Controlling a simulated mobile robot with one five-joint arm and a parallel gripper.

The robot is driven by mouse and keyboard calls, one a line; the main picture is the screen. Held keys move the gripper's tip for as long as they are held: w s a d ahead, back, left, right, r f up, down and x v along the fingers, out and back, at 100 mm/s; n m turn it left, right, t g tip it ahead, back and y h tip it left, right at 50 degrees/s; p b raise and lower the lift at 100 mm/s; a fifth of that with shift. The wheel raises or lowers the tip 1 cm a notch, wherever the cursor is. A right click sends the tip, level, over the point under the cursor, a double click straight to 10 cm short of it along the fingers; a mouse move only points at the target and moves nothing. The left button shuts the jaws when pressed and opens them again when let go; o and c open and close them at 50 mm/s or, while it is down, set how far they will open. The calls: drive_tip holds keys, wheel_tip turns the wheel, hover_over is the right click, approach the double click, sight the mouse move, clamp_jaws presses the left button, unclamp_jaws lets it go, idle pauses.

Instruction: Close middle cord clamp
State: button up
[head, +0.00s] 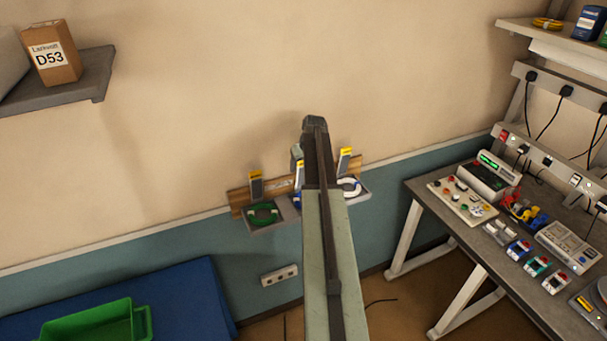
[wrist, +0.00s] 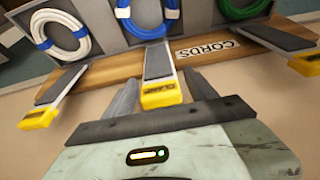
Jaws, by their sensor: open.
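The middle cord clamp (wrist: 160,78) is a dark grey lever with a yellow end, in line with the blue cord (wrist: 148,18). It stands out from the wooden board (wrist: 105,70), raised like its neighbours. In the head view the middle clamp (head: 300,172) is partly hidden by my arm. My gripper (wrist: 162,76) is open and empty. Its two fingers lie on either side of the middle clamp's lever in the wrist view; I cannot tell if they touch it.
Neighbouring clamps stand beside it, one by the white cord (wrist: 60,35) and one by the green cord (wrist: 240,8). A workbench (head: 425,195) with devices is at right. A green crate (head: 95,325) is at lower left, and a shelf (head: 65,85) with a box is above.

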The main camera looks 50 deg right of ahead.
drive_tip(key=shift+w+f, duration=0.25)
drive_tip(key=shift+f, duration=0.15)
drive_tip(key=shift+s+r, duration=0.1)
drive_tip(key=c, duration=0.3)
clamp_jaws()
drive_tip(key=shift+s, duration=0.1)
